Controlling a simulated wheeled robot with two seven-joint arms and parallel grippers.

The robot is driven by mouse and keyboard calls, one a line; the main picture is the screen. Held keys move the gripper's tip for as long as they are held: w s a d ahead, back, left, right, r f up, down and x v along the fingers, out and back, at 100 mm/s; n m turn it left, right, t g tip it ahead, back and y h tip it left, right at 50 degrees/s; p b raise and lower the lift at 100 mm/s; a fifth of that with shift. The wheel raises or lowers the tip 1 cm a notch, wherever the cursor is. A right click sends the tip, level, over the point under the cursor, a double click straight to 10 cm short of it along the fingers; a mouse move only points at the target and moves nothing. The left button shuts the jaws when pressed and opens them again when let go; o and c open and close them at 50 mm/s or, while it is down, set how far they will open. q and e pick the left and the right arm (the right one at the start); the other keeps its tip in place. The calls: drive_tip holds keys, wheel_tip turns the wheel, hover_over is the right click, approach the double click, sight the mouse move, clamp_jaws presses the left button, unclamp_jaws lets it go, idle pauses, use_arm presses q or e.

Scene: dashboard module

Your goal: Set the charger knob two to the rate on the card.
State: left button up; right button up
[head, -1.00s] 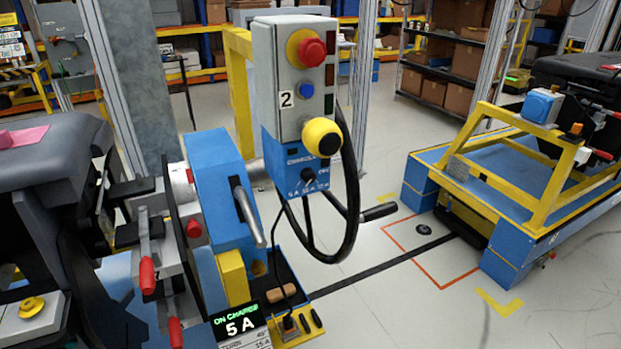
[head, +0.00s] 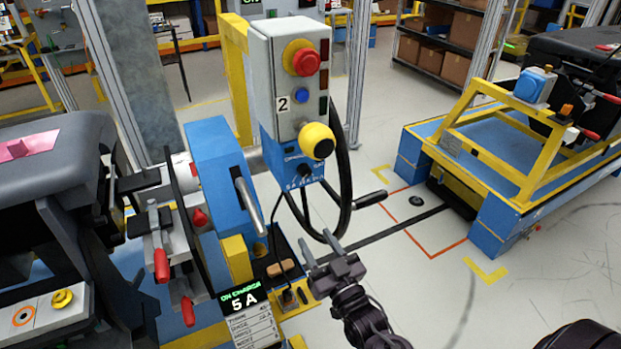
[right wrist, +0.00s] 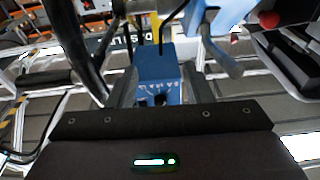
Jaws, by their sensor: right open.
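The control post marked 2 (head: 290,80) carries a blue charger box at its lower end. The small dark charger knob (head: 304,172) is on the front of that box, above a row of white scale marks. Its exact setting is too small to read. The card (head: 252,328) is low in the head view, under a display (head: 243,299) reading "ON CHARGE 5 A"; its lines are too small to read surely. My right gripper (head: 321,246) is open and empty, below and apart from the knob. The right wrist view shows the blue box (right wrist: 158,62) between the fingers. My left gripper is out of view.
A black cable loop (head: 346,150) hangs at the post's right side. A yellow-black ball (head: 317,141) sticks out just above the knob. A blue unit with a grey lever (head: 248,205) stands to the left. Open floor lies to the right, before a blue-yellow cart (head: 490,165).

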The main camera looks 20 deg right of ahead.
drive_tip(key=t, duration=0.2)
approach(307, 174)
drive_tip(key=p+x, duration=0.3)
drive_tip(key=x, duration=0.5)
drive_tip(key=shift+w, duration=0.2)
drive_tip(key=shift+c, duration=0.3)
drive_tip(key=c, duration=0.9)
drive_tip(key=shift+c, duration=0.2)
